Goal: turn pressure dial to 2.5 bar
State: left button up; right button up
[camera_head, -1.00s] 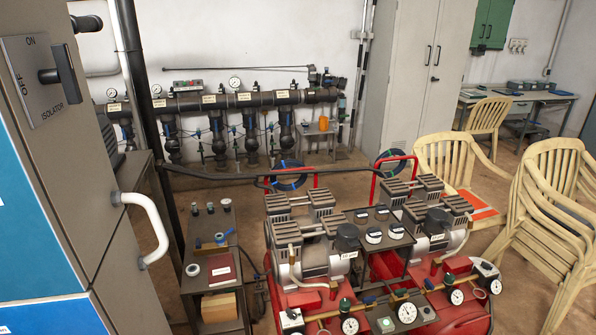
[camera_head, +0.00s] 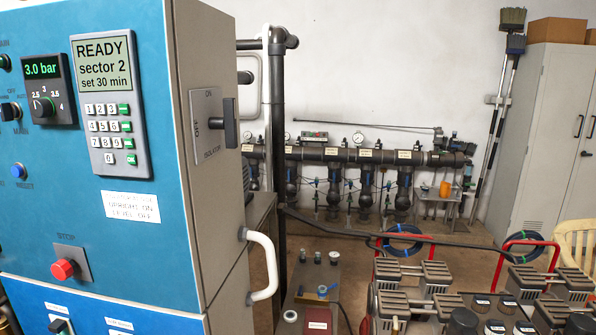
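The pressure dial (camera_head: 43,106) is a dark round knob on the blue control panel, at the left of the head view. Its scale carries marks 2.5, 3, 3.5 and 4. The green display (camera_head: 41,69) above it reads 3.0 bar. The exact direction of the knob's pointer is too small to tell. Neither of my grippers is in view, and nothing touches the dial.
Beside the dial are a keypad screen (camera_head: 103,61) reading READY, sector 2, set 30 min, and a red STOP button (camera_head: 63,270) below. The isolator handle (camera_head: 230,123) and white door handle (camera_head: 264,267) stick out from the cabinet's side. Red-framed compressors (camera_head: 430,290) stand right.

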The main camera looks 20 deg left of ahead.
aim_at(43, 107)
jog(key=k+u, duration=0.1)
jog(key=u, duration=1.85)
jog(key=i, duration=0.05)
